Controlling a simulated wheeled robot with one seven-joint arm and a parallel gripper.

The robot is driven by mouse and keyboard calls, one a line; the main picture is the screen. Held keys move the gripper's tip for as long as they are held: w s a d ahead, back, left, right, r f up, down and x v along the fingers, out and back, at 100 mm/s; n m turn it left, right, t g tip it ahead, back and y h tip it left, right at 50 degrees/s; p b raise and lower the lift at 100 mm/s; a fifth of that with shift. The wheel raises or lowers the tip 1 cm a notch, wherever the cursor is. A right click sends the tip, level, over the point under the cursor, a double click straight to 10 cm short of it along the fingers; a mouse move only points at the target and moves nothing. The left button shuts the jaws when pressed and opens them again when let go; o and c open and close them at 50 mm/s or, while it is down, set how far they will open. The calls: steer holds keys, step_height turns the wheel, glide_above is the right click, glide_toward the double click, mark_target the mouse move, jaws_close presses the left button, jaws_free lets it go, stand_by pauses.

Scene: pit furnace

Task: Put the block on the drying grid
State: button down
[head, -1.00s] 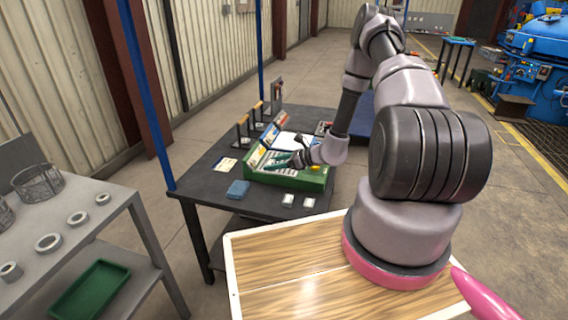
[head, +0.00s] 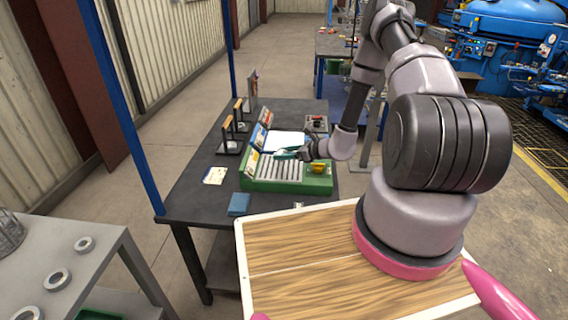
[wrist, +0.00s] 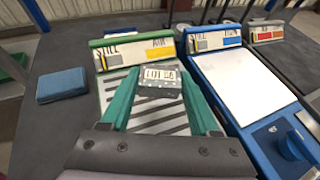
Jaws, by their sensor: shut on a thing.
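In the wrist view a speckled grey block (wrist: 160,82) with a pale lettered label sits between the two green fingers of my gripper (wrist: 160,77), which is shut on it. The drying grid (wrist: 166,123) lies below it, with metal slats and a lettered sign at its far end. In the head view my gripper (head: 286,153) is over the far part of the green-framed grid (head: 270,187). The block is too small to make out there. I cannot tell whether it touches the slats.
A blue station with a white sheet (wrist: 240,82) adjoins the grid on the right. A blue cloth-like pad (wrist: 61,85) lies to the left. Upright stands (head: 230,146) line the dark table's left side. A grey table with rings (head: 57,279) is at the lower left.

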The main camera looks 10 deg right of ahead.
mark_target(284, 168)
steer(key=shift+f, duration=2.15)
steer(key=shift+c, duration=0.6)
jaws_free()
steer(key=shift+f, duration=0.15)
